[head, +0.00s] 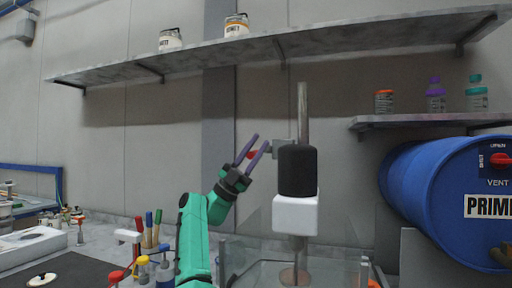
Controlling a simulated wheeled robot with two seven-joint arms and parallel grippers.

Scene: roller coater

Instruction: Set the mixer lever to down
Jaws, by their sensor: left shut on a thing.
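The mixer (297,172) stands right of centre. It has a black cylinder over a white block on an upright metal rod, with a stirrer (293,275) below inside a clear tank (340,266). A small grey bracket juts from its left side. The red mixer lever (252,155) shows beside this, partly hidden by purple fingers. My left gripper (259,143), on a green arm, is shut on the lever, with its fingers pointing up and to the right. The lever's exact angle is hard to tell. My right gripper is out of view.
A blue drum (440,185) lies at the right. A long shelf (280,48) with jars runs above, and a smaller shelf (420,120) holds bottles. Markers (149,228) and several coloured-cap bottles stand on the bench left of the tank, close to my left arm.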

